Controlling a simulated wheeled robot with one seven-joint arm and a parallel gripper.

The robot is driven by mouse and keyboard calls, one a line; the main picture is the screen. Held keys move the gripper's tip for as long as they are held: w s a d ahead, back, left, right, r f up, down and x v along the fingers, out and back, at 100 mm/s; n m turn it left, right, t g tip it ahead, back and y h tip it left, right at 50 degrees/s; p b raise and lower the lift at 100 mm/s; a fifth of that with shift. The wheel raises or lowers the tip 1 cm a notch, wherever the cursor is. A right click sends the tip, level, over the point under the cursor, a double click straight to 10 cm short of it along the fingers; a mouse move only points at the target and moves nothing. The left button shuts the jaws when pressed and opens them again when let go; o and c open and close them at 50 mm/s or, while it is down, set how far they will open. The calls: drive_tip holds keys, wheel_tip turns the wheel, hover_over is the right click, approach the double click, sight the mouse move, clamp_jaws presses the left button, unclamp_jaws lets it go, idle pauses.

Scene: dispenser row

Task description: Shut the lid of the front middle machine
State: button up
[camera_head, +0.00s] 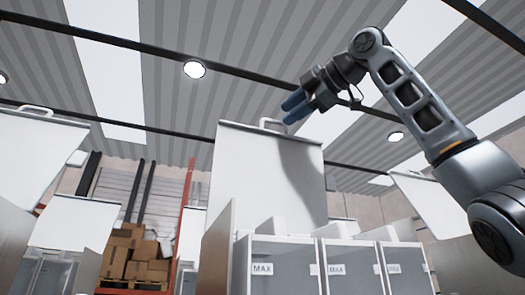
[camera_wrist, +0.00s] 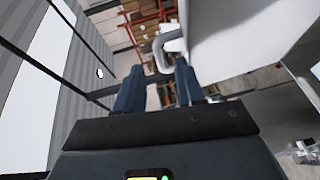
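The front middle machine (camera_head: 240,262) stands at the centre of the head view, with MAX labels on its clear-fronted compartments. Its white lid (camera_head: 262,172) stands raised and nearly upright, with a handle (camera_head: 274,123) on the top edge. In the wrist view the lid (camera_wrist: 235,40) fills the upper right and the handle (camera_wrist: 168,48) shows just beyond the fingertips. My gripper (camera_head: 288,108) is open beside the handle, its blue fingers apart. In the wrist view my gripper (camera_wrist: 158,76) has nothing clearly between its fingers. I cannot tell whether a finger touches the handle.
Another machine with a raised lid (camera_head: 35,155) stands at the left, and one more raised lid (camera_head: 430,200) is at the right. Stacked cartons (camera_head: 135,250) sit by an orange rack (camera_head: 184,205) behind.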

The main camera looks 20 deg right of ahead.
sight(276, 121)
drive_tip(key=shift+p+x, duration=1.05)
drive_tip(key=shift+x, duration=2.9)
drive_tip(key=shift+a+r, duration=0.1)
drive_tip(key=shift+a, duration=0.05)
clamp_jaws()
